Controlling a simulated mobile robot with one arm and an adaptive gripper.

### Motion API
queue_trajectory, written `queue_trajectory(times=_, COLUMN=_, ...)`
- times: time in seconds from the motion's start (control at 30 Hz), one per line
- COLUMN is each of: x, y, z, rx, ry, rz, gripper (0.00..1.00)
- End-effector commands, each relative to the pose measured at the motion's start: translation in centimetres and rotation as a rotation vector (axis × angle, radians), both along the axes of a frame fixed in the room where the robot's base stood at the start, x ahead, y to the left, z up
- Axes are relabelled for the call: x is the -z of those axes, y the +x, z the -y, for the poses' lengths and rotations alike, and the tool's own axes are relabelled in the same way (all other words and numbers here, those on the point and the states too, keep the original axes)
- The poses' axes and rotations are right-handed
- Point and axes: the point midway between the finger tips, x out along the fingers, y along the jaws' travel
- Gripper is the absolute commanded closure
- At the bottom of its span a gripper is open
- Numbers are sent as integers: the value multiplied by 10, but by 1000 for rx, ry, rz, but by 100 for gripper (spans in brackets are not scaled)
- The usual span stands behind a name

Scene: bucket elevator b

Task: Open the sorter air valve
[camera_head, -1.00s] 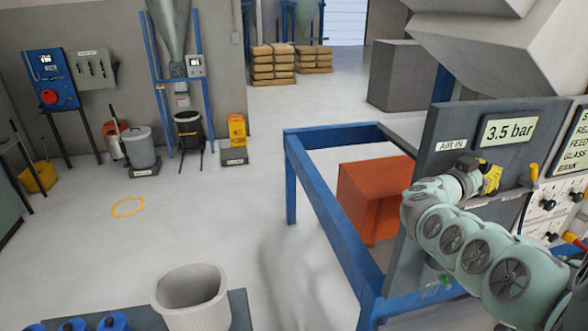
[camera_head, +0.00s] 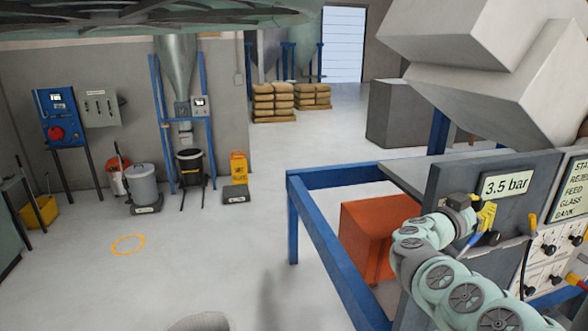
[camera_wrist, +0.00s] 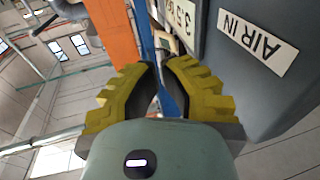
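In the head view, my gripper (camera_head: 484,214) with yellow fingers is in front of the dark panel (camera_head: 440,178), below and left of the 3.5 bar display (camera_head: 507,184). A small blue part (camera_head: 489,238) shows just below the fingers. I cannot tell whether it is the valve's lever. In the wrist view, the yellow fingers (camera_wrist: 160,72) are apart by a narrow gap, and a blue bar shows through it. I see nothing clearly held. The AIR IN label (camera_wrist: 252,42) is right of the fingers. The valve itself is not clearly visible.
An orange-tipped lever (camera_head: 533,224) stands right of my gripper, beside a panel of black knobs (camera_head: 549,248). A blue frame (camera_head: 330,250) and an orange box (camera_head: 378,230) are to the left. Open floor (camera_head: 220,265) lies farther left.

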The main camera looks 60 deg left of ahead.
Motion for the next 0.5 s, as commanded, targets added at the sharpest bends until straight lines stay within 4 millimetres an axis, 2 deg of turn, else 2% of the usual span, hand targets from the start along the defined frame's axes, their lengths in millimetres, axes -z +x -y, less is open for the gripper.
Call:
queue_trajectory(times=0.03, x=-10, y=-3, z=1, rx=5, ry=3, rz=-5, gripper=100)
queue_trajectory(times=0.17, x=-20, y=-11, z=1, rx=7, ry=3, rz=-2, gripper=100)
queue_trajectory(times=0.5, x=-31, y=-25, z=0, rx=7, ry=2, rz=0, gripper=100)
